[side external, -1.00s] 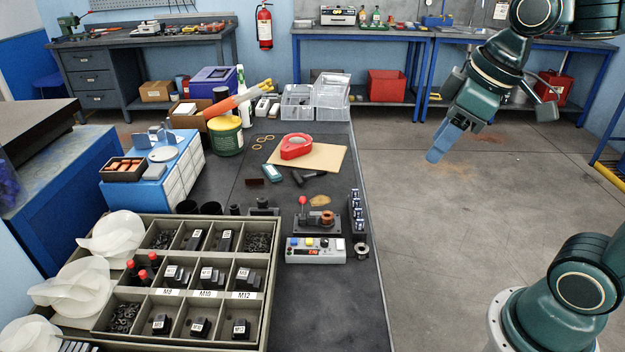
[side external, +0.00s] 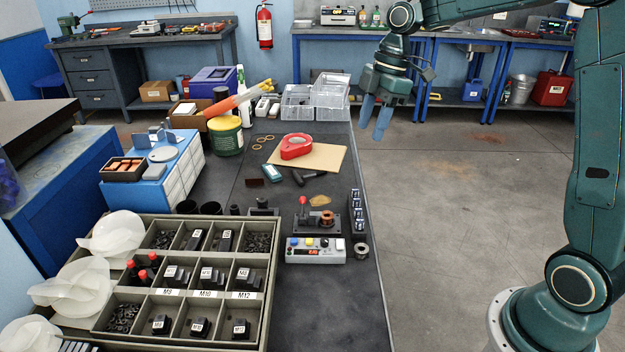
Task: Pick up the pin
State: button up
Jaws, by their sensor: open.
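My gripper (side external: 374,122) is open and empty, with its two blue fingers pointing down beyond the right edge of the bench, level with the clear boxes. I cannot tell for sure which thing is the pin. A thin upright stem with a red ball top (side external: 303,200) stands at a small dark fixture (side external: 333,229) with a copper-coloured coil, on the bench well in front of my gripper. My gripper is high and apart from it. Whether the stem is loose or part of the fixture is too small to tell.
A button box (side external: 316,252), a row of dark blocks (side external: 357,210) and a spool (side external: 361,250) crowd the fixture. A compartment tray (side external: 262,325) fills the front left. A red tape dispenser (side external: 296,146) lies on cardboard behind. The bench's front right (side external: 325,310) is bare.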

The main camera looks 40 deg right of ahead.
jog(key=w+d+f+n+g+y, duration=0.1)
jog(key=w+d+f+n, duration=0.2)
jog(key=d+f, duration=0.2)
jog(key=w+d+f+n+g+y, duration=0.1)
jog(key=w+d+f+n, duration=0.2)
jog(key=f, duration=0.7)
jog(key=shift+w+d+f+n, duration=0.3)
jog(key=shift+d+n, duration=0.5)
jog(key=shift+d, duration=0.45)
jog(key=shift+a+f, duration=0.1)
send_over(359, 208)
jog(key=w+d, duration=0.1)
jog(key=d, duration=0.1)
notch_tip(359, 208, down, 7)
jog(key=shift+d+f, duration=0.15)
jog(key=shift+f, duration=0.25)
jog(key=shift+s+x, duration=0.15)
jog(key=shift+x, duration=1.15)
jog(key=shift+s+x, duration=0.15)
jog(key=shift+x, duration=1.1)
jog(key=shift+c, duration=0.3)
